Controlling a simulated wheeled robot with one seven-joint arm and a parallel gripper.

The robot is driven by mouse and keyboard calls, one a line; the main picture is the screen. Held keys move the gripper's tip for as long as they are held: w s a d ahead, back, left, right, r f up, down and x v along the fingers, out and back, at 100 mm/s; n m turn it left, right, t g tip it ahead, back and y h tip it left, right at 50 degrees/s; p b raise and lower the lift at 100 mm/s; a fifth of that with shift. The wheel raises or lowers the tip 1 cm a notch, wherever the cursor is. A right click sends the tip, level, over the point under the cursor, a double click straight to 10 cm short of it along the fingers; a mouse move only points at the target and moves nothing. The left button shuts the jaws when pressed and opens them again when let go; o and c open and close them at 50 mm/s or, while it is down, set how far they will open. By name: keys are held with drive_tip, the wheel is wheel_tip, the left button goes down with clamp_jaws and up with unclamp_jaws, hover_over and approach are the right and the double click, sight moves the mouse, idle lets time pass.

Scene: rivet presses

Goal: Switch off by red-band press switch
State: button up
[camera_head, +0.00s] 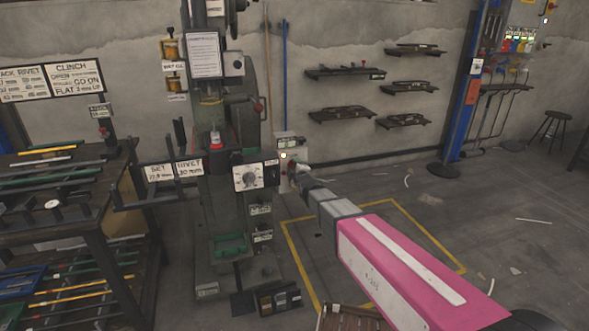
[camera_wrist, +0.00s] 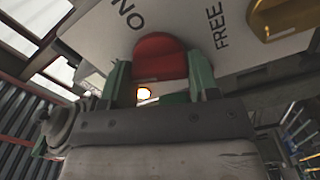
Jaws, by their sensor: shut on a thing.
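A light-coloured switch box (camera_head: 291,143) stands beside the dark press (camera_head: 222,175) in the head view. In the wrist view its pale plate (camera_wrist: 190,22) carries a red switch knob (camera_wrist: 158,52), with letters that look like "NO" and "FREE" nearby. My gripper (camera_head: 295,168) reaches the front of the box. In the wrist view the green fingers of my gripper (camera_wrist: 159,76) stand on either side of the red knob, shut on it. A small lamp (camera_wrist: 144,93) glows just below the knob. The knob's lower part is hidden by my gripper.
A gold knob (camera_wrist: 280,15) sits on the plate near "FREE". A rack (camera_head: 100,215) with coloured rods stands at left. Wall shelves (camera_head: 345,72) hang behind. The floor right of my arm is mostly clear.

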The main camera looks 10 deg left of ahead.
drive_tip(key=n, duration=0.3)
drive_tip(key=shift+f, duration=0.1)
drive_tip(key=shift+n, duration=0.5)
drive_tip(key=o, duration=0.9)
drive_tip(key=shift+s, duration=0.15)
drive_tip(key=v, duration=1)
drive_tip(key=shift+s+d, duration=0.15)
drive_tip(key=shift+s, duration=0.1)
